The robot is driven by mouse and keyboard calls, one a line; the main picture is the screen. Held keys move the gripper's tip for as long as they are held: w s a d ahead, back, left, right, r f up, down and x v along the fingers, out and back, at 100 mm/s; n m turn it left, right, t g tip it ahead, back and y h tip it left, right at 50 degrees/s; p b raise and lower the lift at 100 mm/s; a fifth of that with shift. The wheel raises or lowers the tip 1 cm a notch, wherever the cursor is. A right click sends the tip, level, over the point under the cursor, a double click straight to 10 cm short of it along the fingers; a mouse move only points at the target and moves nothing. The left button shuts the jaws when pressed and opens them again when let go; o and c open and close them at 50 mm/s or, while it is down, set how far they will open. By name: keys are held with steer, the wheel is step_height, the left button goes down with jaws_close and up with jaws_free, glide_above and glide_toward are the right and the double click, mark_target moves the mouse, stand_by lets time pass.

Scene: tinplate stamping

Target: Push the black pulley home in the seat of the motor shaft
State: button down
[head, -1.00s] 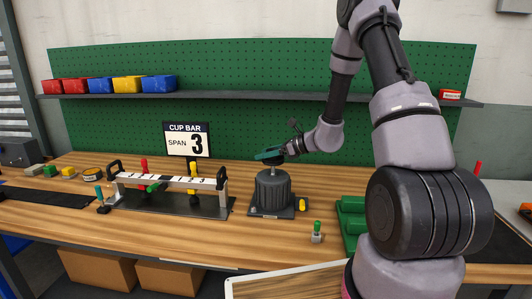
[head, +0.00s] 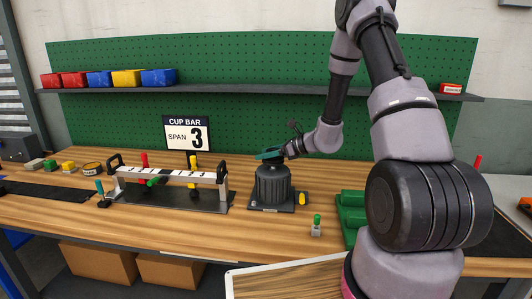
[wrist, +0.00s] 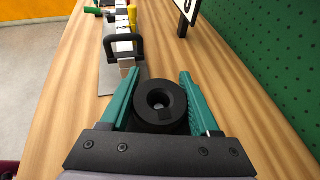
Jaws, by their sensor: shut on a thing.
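The black pulley (wrist: 160,117) is between the two teal fingers of my gripper (wrist: 158,80) in the wrist view, its round bore facing the camera. My gripper is shut on it. A grey spot shows inside the bore; I cannot tell for sure that it is the shaft end. In the head view, my gripper (head: 270,154) is right above the dark ribbed motor (head: 272,187), with almost no gap between them. The shaft and its seat are hidden there, so I cannot tell how deep the pulley sits.
The motor stands on a dark base plate (head: 268,208) with a yellow knob (head: 302,198). Left of it is a cup bar fixture (head: 170,176) with black handles. A small green-topped piece (head: 317,224) and a green block (head: 352,210) are to the right.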

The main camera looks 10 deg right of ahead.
steer(key=shift+f, duration=1.1)
stand_by(0.8)
steer(key=shift+c, duration=0.2)
jaws_free()
steer(key=v, duration=1.1)
steer(key=shift+a, duration=0.1)
